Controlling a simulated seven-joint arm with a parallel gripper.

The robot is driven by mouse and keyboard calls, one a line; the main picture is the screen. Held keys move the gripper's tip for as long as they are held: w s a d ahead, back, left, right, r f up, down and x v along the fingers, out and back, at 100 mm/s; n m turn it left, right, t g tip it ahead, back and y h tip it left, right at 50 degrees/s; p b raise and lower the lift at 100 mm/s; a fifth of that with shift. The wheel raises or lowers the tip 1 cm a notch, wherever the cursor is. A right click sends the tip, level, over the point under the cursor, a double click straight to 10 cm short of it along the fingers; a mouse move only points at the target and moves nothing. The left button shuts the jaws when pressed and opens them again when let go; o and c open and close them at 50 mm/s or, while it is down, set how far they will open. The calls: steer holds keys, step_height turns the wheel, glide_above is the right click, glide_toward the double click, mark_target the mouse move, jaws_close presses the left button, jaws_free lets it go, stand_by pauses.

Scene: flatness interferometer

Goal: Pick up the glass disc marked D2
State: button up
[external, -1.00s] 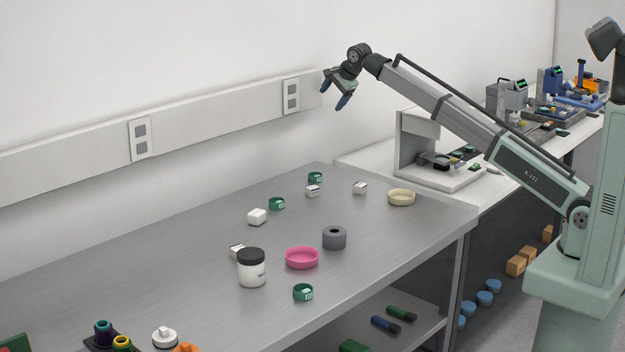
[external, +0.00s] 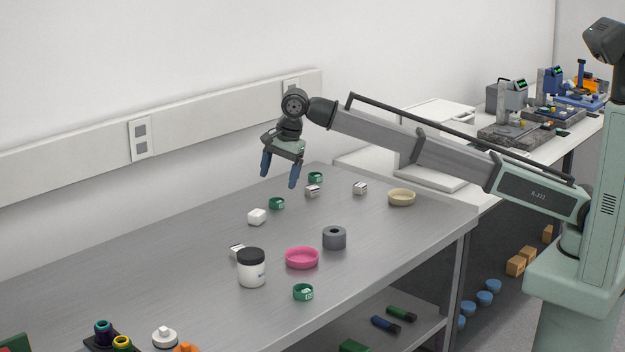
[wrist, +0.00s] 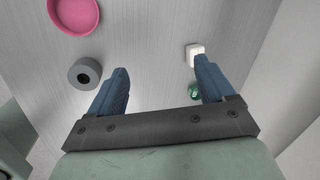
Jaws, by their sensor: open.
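Three small green round pieces with pale labels lie on the metal bench: a back one (external: 315,177), a middle one (external: 277,203) and a front one (external: 303,292). Any of them may be a glass disc; the labels are too small to read, so I cannot tell which is D2. My gripper (external: 280,179) is open and empty, pointing down above the back part of the bench. In the wrist view its fingers (wrist: 161,66) are spread. One green piece (wrist: 194,91) shows there beside the right finger, partly hidden by it.
A white block (external: 257,216) lies near the middle green piece. A grey ring (external: 334,238), pink dish (external: 302,258), white jar with black lid (external: 252,270) and beige dish (external: 401,197) stand on the bench. Small labelled blocks (external: 313,191) lie about. The wall is behind.

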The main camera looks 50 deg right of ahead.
steer(key=s+a+f+n+g, duration=0.1)
steer(key=s+a+f, duration=0.1)
steer(key=s+a, duration=0.9)
steer(key=n+g+h, duration=0.1)
glide_above(303, 288)
steer(key=f, duration=0.9)
steer(key=shift+s+a+f, duration=0.1)
steer(key=shift+a+f, duration=0.2)
steer(key=shift+f, duration=0.05)
steer(key=f, duration=0.4)
steer(key=shift+d, duration=0.4)
steer(key=shift+f, duration=0.55)
steer(key=c, duration=1.1)
steer(key=shift+r, duration=0.1)
steer(key=shift+c, duration=0.2)
